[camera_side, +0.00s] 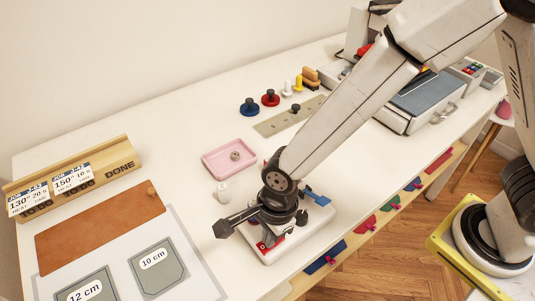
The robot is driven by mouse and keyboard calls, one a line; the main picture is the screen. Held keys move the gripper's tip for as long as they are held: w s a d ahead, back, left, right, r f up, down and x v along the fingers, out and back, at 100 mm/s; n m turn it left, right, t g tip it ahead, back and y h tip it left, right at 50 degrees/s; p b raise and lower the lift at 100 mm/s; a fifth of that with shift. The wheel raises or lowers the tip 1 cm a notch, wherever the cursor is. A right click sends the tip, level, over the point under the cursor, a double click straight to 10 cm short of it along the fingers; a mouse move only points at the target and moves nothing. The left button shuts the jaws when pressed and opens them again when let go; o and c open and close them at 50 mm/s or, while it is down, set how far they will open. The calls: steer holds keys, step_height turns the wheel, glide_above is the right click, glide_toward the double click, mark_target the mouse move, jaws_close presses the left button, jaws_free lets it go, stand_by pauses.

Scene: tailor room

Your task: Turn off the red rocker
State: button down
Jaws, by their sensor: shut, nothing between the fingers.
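A white machine base (318,220) stands near the table's front edge, partly hidden under my arm. A small red part (263,247), which looks like the red rocker, shows at its front left corner; whether it is on or off is too small to tell. My gripper (221,228) appears as a dark, narrow end pointing left from my wrist, above and to the left of the red part. It is shut and empty. I cannot tell whether it touches the machine. A blue lever-like part (317,198) shows at the right of the machine.
A brown leather sheet (100,228) and a mat with pocket templates lie left. Blue (249,107) and red (270,98) knobs stand at the back. The table between tray and sign is clear.

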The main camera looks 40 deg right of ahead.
mark_target(264, 247)
steer(key=shift+d+r, duration=0.1)
steer(key=shift+d, duration=0.35)
steer(key=shift+r, duration=0.1)
step_height(264, 247, up, 14)
steer(key=a, duration=0.2)
stand_by(0.7)
steer(key=shift+f, duration=0.2)
steer(key=d+f+n+t+h, duration=0.1)
steer(key=d+f+n, duration=0.2)
steer(key=d+n, duration=0.6)
steer(key=d+f+n+t, duration=0.1)
steer(key=d+f+n, duration=0.2)
steer(key=d+n, duration=0.6)
steer(key=shift+w+d+f+t+h, duration=0.25)
steer(key=shift+w+d+h, duration=0.2)
steer(key=shift+d, duration=4.9)
